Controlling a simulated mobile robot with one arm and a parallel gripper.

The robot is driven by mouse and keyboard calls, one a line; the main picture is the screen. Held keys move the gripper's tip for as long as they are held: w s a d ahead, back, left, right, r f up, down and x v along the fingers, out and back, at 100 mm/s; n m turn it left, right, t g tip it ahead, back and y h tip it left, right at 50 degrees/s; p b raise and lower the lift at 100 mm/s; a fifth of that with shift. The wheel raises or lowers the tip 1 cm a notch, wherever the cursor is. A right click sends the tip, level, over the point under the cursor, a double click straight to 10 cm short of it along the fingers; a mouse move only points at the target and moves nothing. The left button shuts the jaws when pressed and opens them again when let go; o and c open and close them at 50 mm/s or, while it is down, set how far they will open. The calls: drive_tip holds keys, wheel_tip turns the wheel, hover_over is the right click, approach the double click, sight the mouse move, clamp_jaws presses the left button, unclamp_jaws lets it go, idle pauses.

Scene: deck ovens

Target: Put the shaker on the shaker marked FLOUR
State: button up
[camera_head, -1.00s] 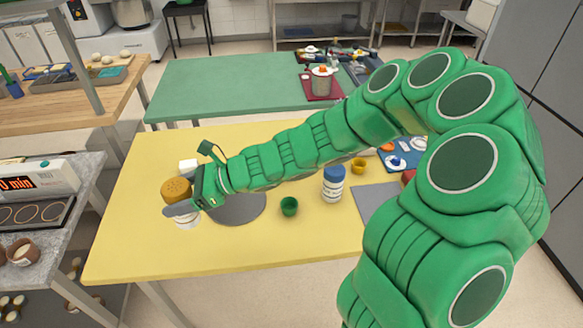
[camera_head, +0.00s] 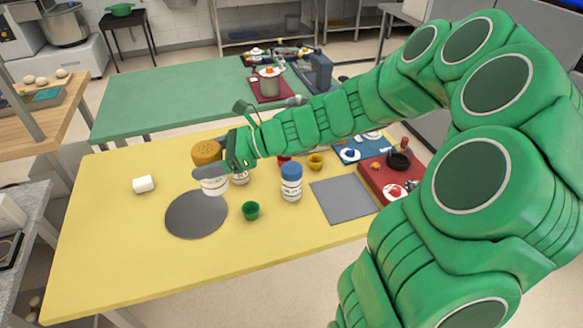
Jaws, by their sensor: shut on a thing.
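My gripper (camera_head: 232,163) is shut on a shaker with an orange-brown perforated lid (camera_head: 207,152) and a white body (camera_head: 214,187). The shaker looks upright, in front of the back edge of the round grey mat in the picture; its height above the table is hard to tell. A second shaker, white with a blue lid (camera_head: 291,182), stands upright to the right on the yellow table, apart from my gripper. Its label is too small to read. Another pale round item (camera_head: 241,178) is partly hidden behind my gripper. I cannot read the word FLOUR anywhere.
A red tray (camera_head: 376,186) and blue tray (camera_head: 345,155) stand at right. The table's front left is clear.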

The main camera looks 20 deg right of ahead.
drive_tip(key=s+d+r+m+t+h, duration=0.1)
drive_tip(key=s+d+r+m+t, duration=0.15)
drive_tip(key=d, duration=0.75)
drive_tip(key=s+d+r+m+t, duration=0.1)
drive_tip(key=s+d+r, duration=0.2)
drive_tip(key=d, duration=0.7)
drive_tip(key=shift+w+d+f, duration=0.3)
drive_tip(key=shift+w+f, duration=1.85)
drive_tip(key=shift+w, duration=0.15)
drive_tip(key=shift+w+d+f, duration=0.3)
drive_tip(key=shift+w+f, duration=1.85)
drive_tip(key=shift+w, duration=0.2)
drive_tip(key=shift+w+d+f, duration=0.3)
drive_tip(key=shift+w+f, duration=1.85)
drive_tip(key=shift+w, duration=0.15)
drive_tip(key=shift+f, duration=0.1)
drive_tip(key=o, duration=1.2)
